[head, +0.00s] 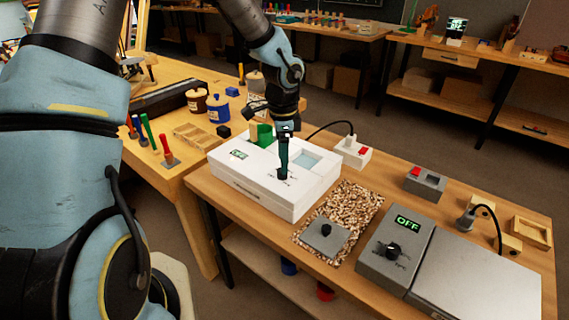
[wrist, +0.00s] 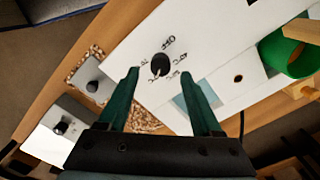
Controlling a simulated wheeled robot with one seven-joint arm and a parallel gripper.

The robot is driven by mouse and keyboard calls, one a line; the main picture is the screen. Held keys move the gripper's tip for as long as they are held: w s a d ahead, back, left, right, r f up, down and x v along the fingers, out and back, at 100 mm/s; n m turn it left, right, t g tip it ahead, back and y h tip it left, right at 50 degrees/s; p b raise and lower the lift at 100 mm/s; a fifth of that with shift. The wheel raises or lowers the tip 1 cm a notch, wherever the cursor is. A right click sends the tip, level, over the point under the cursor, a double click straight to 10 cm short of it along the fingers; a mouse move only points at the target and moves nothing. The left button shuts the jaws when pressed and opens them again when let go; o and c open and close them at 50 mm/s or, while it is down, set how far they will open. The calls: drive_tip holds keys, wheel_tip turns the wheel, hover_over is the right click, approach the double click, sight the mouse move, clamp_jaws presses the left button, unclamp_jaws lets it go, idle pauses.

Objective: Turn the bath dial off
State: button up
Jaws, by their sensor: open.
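The bath is a white box (head: 245,185) on the bench, with a small green display (head: 239,155) that seems to read OFF. Its black dial (wrist: 160,65) stands on the white top among printed marks, with OFF printed to one side. I cannot tell for sure which mark the dial points to. My gripper (head: 283,176) points down over the bath top, and its fingers hide most of the dial in the head view. In the wrist view my gripper (wrist: 163,77) is open, its green fingertips on either side of the dial, and no grip shows.
A grey device (head: 378,262) with its own black knob and an OFF display stands at the right. A speckled mat (head: 352,203) with a small grey knobbed block (head: 316,239) lies between. A green ring (wrist: 290,50) sits by the bath. A red-switch box (head: 351,153) is behind.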

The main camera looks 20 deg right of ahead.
drive_tip(key=shift+a+f, duration=0.1)
drive_tip(key=shift+f, duration=1.45)
clamp_jaws()
